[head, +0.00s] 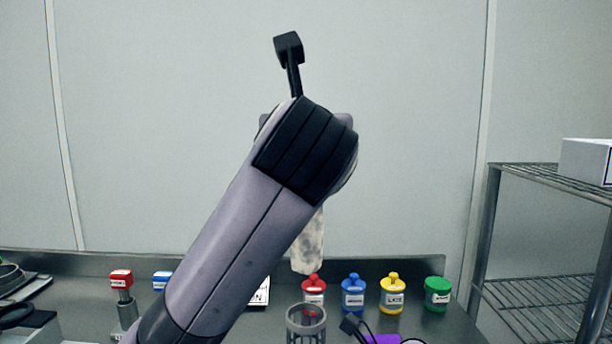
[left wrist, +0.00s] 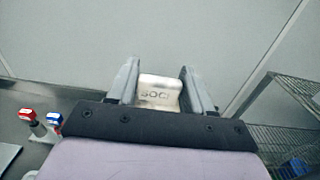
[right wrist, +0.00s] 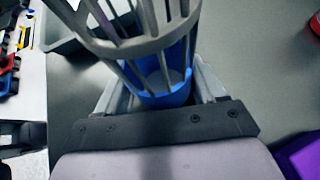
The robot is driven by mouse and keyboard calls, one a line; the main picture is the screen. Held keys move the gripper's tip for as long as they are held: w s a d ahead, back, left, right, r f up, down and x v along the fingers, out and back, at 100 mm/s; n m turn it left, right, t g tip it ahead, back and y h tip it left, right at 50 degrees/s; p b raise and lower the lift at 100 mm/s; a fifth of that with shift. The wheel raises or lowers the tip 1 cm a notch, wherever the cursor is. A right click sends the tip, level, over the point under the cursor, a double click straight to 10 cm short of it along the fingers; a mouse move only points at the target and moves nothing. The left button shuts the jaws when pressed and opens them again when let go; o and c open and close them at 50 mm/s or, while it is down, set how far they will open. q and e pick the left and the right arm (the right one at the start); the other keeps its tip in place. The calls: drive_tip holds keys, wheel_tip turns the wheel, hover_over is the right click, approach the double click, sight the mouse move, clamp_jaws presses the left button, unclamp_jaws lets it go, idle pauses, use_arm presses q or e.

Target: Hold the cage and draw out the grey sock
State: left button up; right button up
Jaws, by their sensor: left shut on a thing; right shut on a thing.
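The grey sock (head: 308,245), pale and mottled, hangs below my raised left arm in the head view. Its lower end appears above the cage's rim, with a gap between. In the left wrist view my left gripper (left wrist: 161,82) is shut on its pale top piece (left wrist: 158,95), lettered "SOC". The grey slatted cage (head: 305,320) stands upright at the bottom centre of the head view. In the right wrist view my right gripper (right wrist: 160,88) is shut around the cage (right wrist: 130,45), at its blue lower part (right wrist: 165,98). No sock shows inside it. My left arm hides the left gripper in the head view.
Red (head: 313,292), blue (head: 353,295), yellow (head: 393,293) and green (head: 437,294) containers line the back of the bench. A red-topped stamp-like item (head: 121,280) stands at left. A wire shelf (head: 540,260) is at right.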

use_arm(q)
drive_tip(key=shift+r, duration=1.3)
use_arm(e)
drive_tip(key=o, duration=0.9)
drive_tip(key=shift+c, duration=0.2)
drive_tip(key=v, duration=1.1)
drive_tip(key=shift+s+d+r, duration=0.1)
drive_tip(key=shift+d, duration=0.15)
drive_tip(key=shift+s+d, duration=0.1)
drive_tip(key=shift+d, duration=0.1)
